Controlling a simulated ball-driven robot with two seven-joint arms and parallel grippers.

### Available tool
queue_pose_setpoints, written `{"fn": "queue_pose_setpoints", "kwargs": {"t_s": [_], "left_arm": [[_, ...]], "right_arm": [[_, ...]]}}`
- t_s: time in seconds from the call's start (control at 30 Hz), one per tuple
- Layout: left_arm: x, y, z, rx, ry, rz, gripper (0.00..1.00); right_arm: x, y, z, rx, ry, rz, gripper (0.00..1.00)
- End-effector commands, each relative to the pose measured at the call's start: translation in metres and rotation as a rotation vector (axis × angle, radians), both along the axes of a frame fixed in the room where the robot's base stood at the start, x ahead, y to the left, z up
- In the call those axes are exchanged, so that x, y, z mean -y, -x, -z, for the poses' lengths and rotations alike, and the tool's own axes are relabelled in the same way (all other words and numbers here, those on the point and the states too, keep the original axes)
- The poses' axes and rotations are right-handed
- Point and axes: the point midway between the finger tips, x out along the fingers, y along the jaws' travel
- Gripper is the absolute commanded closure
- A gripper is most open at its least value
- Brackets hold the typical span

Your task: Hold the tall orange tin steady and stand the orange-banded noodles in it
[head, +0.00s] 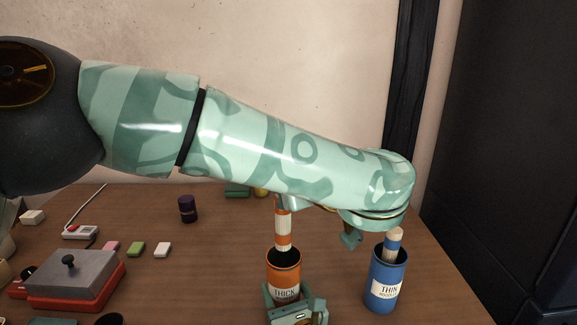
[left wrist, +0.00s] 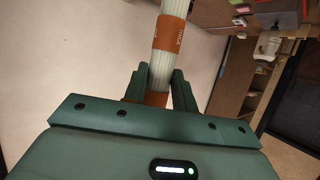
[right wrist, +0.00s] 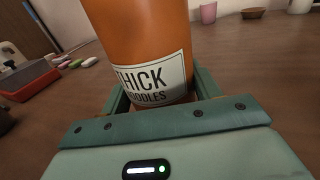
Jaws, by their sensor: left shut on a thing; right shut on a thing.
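The tall orange tin (head: 284,276), labelled THICK NOODLES, stands upright on the table. My right gripper (head: 293,303) is shut around its lower part; the tin fills the right wrist view (right wrist: 145,30). The orange-banded noodles (head: 283,230) hang upright over the tin's mouth. Their lower end meets the opening; I cannot tell how far inside it is. My left gripper (left wrist: 158,78) is shut on the noodles (left wrist: 168,35), seen in the left wrist view.
A blue tin (head: 383,290) labelled THIN holds blue-banded noodles (head: 394,246), close to the right. A red and grey box (head: 70,280) with a black knob stands at left. Bare table separates these from the orange tin.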

Motion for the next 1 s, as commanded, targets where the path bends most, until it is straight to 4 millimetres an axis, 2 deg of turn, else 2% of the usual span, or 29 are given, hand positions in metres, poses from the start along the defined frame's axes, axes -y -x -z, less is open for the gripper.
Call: {"fn": "queue_pose_setpoints", "kwargs": {"t_s": [1.0], "left_arm": [[0.000, 0.000, 0.096, 0.000, 0.000, 0.000, 1.00]], "right_arm": [[0.000, 0.000, 0.000, 0.000, 0.000, 0.000, 0.61]]}}
